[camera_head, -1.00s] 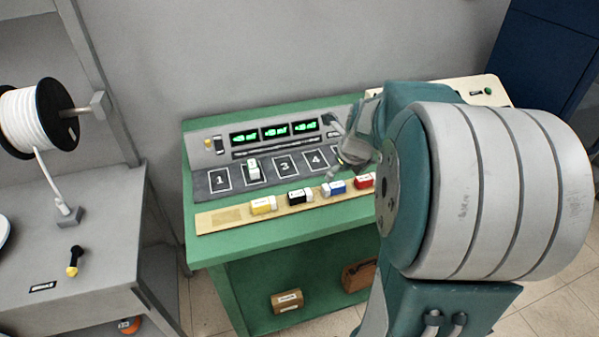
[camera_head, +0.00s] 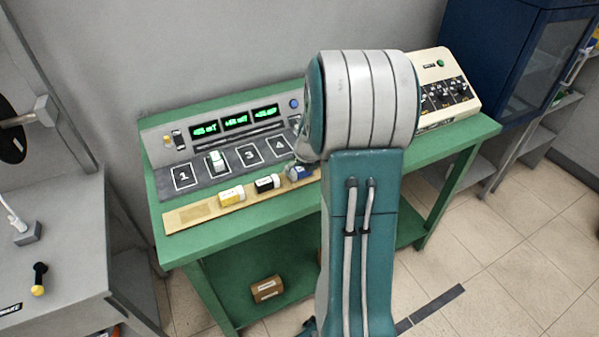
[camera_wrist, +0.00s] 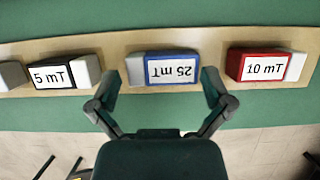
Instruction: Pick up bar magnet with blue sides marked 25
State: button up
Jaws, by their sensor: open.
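The bar magnet with blue sides (camera_wrist: 171,68) lies on the tan strip in the wrist view, its 25 mT label upside down. In the head view the blue magnet (camera_head: 299,173) shows at the left edge of my arm, partly hidden by it. My gripper (camera_wrist: 158,90) is open in the wrist view. Its two fingers reach toward the left and right ends of the blue magnet, with nothing held between them. Whether a finger touches it I cannot tell. In the head view my arm hides most of the gripper.
A red 10 mT magnet (camera_wrist: 262,66) lies to the right and a black 5 mT magnet (camera_wrist: 55,74) to the left on the tan strip (camera_wrist: 115,50). A yellow magnet (camera_head: 231,196) lies further left. A white block (camera_head: 216,160) stands on slot 2. A cream control box (camera_head: 447,88) stands at right.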

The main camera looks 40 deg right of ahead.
jog(key=shift+w+d+f, duration=0.25)
jog(key=shift+f, duration=0.4)
jog(key=shift+a, duration=0.1)
jog(key=c, duration=0.9)
jog(key=shift+r, duration=0.1)
